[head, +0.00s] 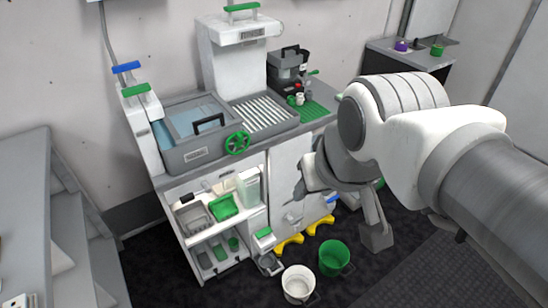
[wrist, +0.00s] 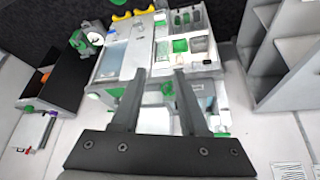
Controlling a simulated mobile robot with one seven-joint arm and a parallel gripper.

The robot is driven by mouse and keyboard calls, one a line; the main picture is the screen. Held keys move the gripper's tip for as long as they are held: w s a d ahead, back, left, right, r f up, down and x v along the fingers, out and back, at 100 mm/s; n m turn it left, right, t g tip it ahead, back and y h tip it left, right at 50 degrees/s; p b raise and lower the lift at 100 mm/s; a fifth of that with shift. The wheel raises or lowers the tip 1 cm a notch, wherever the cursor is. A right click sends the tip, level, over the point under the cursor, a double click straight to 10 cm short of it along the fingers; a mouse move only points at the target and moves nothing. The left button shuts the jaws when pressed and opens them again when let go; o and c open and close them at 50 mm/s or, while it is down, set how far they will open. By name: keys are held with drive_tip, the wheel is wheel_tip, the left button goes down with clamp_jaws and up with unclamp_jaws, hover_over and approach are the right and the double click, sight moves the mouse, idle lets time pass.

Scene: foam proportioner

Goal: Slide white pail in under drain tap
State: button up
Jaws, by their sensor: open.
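The white pail (head: 298,284) stands upright on the dark floor in front of the cabinet, at the bottom of the head view. A green pail (head: 335,257) stands close to its right. A small grey fitting with a green top (head: 264,238) sits low at the cabinet's front, behind and left of the white pail; I cannot tell whether it is the drain tap.
A grey container (head: 270,263) is beside the white pail. Yellow feet (head: 320,225) stick out at the cabinet base. The cabinet's open shelves (head: 205,245) hold trays and cups. Grey shelving (head: 75,240) stands at left. Dark floor is clear left of the pail.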

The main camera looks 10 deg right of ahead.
idle(0.4)
drive_tip(key=w+d+f+m+g+b, duration=0.15)
drive_tip(key=w+f+b, duration=0.25)
drive_tip(key=w+f, duration=0.4)
drive_tip(key=w+d+f+m+b, duration=0.2)
drive_tip(key=w+f+m+b, duration=0.1)
drive_tip(key=w+f, duration=0.45)
drive_tip(key=w+d+f+m+b, duration=0.15)
drive_tip(key=w+f+b, duration=0.25)
drive_tip(key=w+f, duration=0.4)
drive_tip(key=w+d+f+m+g+b, duration=0.1)
drive_tip(key=w+d+f+m+b, duration=0.1)
drive_tip(key=f, duration=0.9)
drive_tip(key=w+d+f+m+b, duration=0.2)
drive_tip(key=w+f+m+b, duration=0.1)
drive_tip(key=f, duration=0.9)
drive_tip(key=s+d+f+m+b, duration=0.1)
drive_tip(key=s+f+m+b, duration=0.1)
drive_tip(key=f, duration=1.1)
drive_tip(key=s+d+f+m+g+b, duration=0.1)
drive_tip(key=s+f, duration=0.4)
drive_tip(key=f, duration=0.9)
drive_tip(key=s+d+f+m+g+b, duration=0.1)
drive_tip(key=s+d+f+m+b, duration=0.2)
drive_tip(key=f, duration=1)
drive_tip(key=shift+s+f+m+b, duration=0.2)
drive_tip(key=shift+m+b, duration=0.1)
drive_tip(key=shift+b, duration=0.2)
